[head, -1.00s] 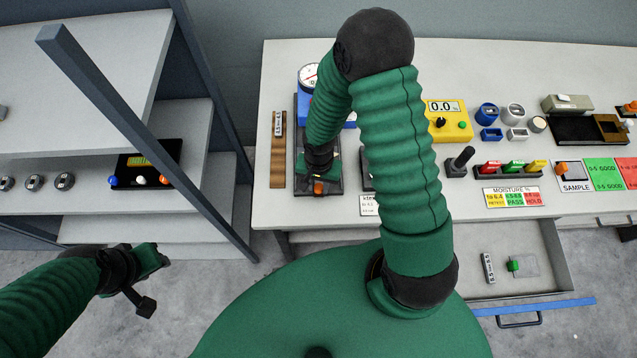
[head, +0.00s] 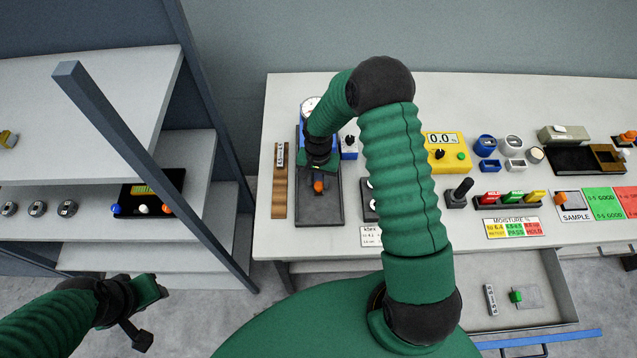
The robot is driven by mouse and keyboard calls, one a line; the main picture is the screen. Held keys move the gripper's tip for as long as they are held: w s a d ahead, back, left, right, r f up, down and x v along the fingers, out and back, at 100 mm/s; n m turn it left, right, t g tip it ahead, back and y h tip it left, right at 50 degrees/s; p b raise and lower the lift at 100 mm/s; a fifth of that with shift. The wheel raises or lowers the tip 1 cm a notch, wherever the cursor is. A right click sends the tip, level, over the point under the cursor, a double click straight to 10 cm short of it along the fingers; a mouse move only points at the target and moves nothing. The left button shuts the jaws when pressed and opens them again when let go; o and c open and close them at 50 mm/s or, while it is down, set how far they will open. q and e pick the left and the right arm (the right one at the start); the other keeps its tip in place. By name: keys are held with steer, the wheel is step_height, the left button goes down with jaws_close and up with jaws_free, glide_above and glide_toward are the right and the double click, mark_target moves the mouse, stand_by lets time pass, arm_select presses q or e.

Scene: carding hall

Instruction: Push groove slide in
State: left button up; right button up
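A tester with a round white dial (head: 311,105) and a blue body stands on a long dark base plate (head: 330,214) at the left of the bench. An orange knob (head: 318,187) sits over this plate, apparently the handle of the groove slide; the rest of the slide is hidden or too dark to make out. My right gripper (head: 318,168) points down just behind the orange knob, very close to it. Its fingertips are too hidden to tell whether they grip. My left gripper (head: 150,312) hangs over the floor at lower left, away from the bench, its fingers unclear.
A wooden strip with a label (head: 279,190) lies left of the base plate. A small blue box with a knob (head: 349,147) and a yellow meter (head: 446,152) stand to the right. A shelf post (head: 150,170) rises at left. An open drawer (head: 520,292) juts out below.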

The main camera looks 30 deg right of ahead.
steer(key=shift+o, duration=1.1)
steer(key=shift+f, duration=0.15)
steer(key=shift+s, duration=0.1)
step_height(320, 180, up, 17)
steer(key=b, duration=0.2)
steer(key=shift+d+f, duration=0.1)
steer(key=shift+b, duration=0.3)
